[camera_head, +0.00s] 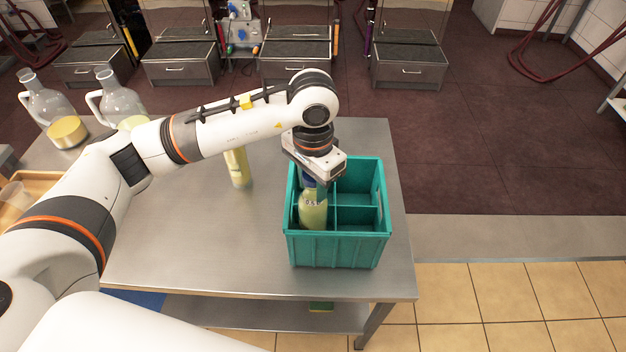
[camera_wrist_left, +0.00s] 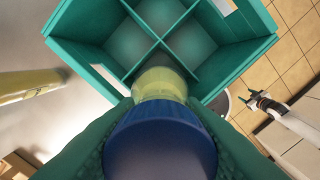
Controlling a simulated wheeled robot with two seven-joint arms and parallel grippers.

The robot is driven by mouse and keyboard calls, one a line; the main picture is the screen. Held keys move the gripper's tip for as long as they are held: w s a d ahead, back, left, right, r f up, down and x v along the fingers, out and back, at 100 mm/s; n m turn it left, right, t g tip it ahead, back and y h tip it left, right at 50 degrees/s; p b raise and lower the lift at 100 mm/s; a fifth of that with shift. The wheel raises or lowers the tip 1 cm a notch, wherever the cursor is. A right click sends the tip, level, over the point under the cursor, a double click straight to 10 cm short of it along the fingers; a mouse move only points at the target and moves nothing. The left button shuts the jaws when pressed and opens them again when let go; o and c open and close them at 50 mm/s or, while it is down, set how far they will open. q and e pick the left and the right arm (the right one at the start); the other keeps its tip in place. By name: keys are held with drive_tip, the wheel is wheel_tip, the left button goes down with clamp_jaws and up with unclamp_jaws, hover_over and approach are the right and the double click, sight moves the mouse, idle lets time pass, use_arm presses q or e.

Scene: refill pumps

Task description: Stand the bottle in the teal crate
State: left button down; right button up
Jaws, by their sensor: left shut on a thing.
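The bottle (camera_head: 313,212) has pale yellow contents and a blue cap (camera_wrist_left: 160,145). It is roughly upright at the front-left compartment of the teal crate (camera_head: 338,252), its lower end inside the walls in the head view. I cannot tell whether its base touches the crate floor. My left gripper (camera_head: 311,178) points down over the crate and is shut on the bottle near its cap. In the left wrist view the crate (camera_wrist_left: 85,55) shows its compartments, and the other visible ones look empty.
The crate stands near the right end of the metal table (camera_head: 200,255). A yellow bottle (camera_head: 238,168) stands left of it, partly behind my arm. Two glass jugs (camera_head: 50,110) stand at the far left, and a wooden tray (camera_head: 35,187) lies at the left edge.

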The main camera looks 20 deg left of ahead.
use_arm(q)
drive_tip(key=shift+f, duration=0.1)
drive_tip(key=c, duration=0.9)
unclamp_jaws()
drive_tip(key=shift+c, duration=0.2)
drive_tip(key=shift+r, duration=0.4)
wheel_tip(320, 180, up, 11)
drive_tip(key=b, duration=0.3)
drive_tip(key=shift+f, duration=0.15)
drive_tip(key=shift+r, duration=0.4)
